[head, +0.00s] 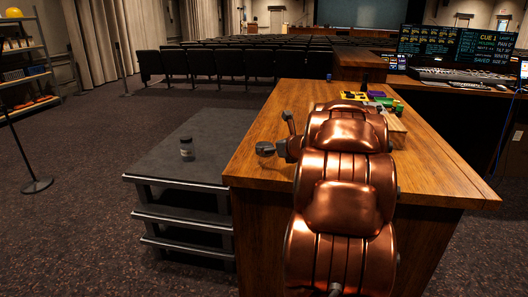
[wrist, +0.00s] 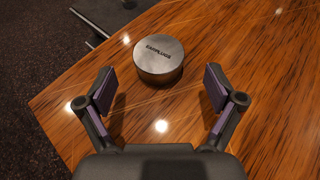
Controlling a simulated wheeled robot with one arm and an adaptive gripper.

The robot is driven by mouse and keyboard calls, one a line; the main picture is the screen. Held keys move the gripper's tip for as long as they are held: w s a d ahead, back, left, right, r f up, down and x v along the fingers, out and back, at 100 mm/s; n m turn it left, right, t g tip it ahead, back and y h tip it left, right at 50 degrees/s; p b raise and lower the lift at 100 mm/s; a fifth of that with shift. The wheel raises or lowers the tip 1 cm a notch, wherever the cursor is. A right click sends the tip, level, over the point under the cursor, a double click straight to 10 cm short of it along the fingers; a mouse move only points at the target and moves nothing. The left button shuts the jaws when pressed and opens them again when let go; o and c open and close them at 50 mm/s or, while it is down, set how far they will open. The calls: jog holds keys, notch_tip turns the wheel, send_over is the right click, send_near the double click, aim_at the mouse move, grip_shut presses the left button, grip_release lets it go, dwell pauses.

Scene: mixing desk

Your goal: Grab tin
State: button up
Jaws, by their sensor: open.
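A round, flat metal tin (wrist: 158,60) lies on the wooden desk, with a lid reading "EARPLUGS". In the head view the tin (head: 265,148) sits near the desk's left edge. My gripper (wrist: 160,92) is open and empty, its two purple-padded fingers spread apart. The tin lies just beyond the fingertips, roughly centred between them, and neither finger appears to touch it. In the head view my gripper (head: 286,136) is partly hidden behind my copper arm, just right of the tin.
The wooden desk (head: 430,170) has small coloured items (head: 378,98) at its far end, behind my arm. Grey steps (head: 165,160) stand left of the desk, with a small dark jar (head: 187,148) on top. A mixing console (head: 460,76) and screens are at the far right.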

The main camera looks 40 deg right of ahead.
aim_at(265, 145)
jog(key=shift+b+x, duration=0.5)
jog(key=shift+x, duration=1.9)
jog(key=shift+f, duration=0.15)
jog(key=c, duration=1.2)
jog(key=shift+c, duration=0.2)
